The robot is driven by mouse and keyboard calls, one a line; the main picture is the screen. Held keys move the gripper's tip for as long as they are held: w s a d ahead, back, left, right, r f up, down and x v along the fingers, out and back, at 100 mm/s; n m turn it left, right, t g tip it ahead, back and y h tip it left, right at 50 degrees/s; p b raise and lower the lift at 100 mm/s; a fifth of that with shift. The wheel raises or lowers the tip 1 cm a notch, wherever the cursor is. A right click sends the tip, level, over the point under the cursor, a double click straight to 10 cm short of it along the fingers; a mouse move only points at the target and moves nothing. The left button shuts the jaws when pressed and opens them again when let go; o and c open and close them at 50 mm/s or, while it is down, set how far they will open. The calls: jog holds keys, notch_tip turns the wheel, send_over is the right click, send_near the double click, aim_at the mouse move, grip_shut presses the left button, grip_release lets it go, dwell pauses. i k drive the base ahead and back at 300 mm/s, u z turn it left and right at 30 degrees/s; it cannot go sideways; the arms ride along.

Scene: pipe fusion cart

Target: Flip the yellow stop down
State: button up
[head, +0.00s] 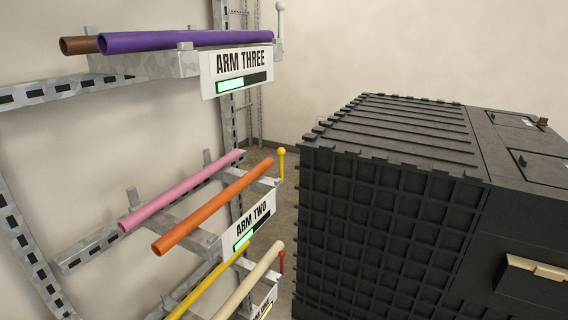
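The yellow stop (281,163) is a short pin with a yellow ball on top. It stands upright at the end of the rack arm labelled ARM TWO (250,219), beside the black box. A pink pipe (180,191) and an orange pipe (214,205) lie on that arm, behind the stop. My gripper is not in view.
ARM THREE (237,74) above carries a purple pipe (190,40) and a brown pipe (80,45), with a white stop (280,25) upright. A lower arm has yellow and cream pipes and a red stop (281,262). A large ribbed black box (385,215) fills the right; a narrow floor gap separates them.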

aim_at(282, 151)
jog(key=z, duration=0.05)
jog(key=k, duration=0.65)
jog(key=z, duration=0.3)
jog(key=i, duration=1.7)
jog(key=u, duration=0.05)
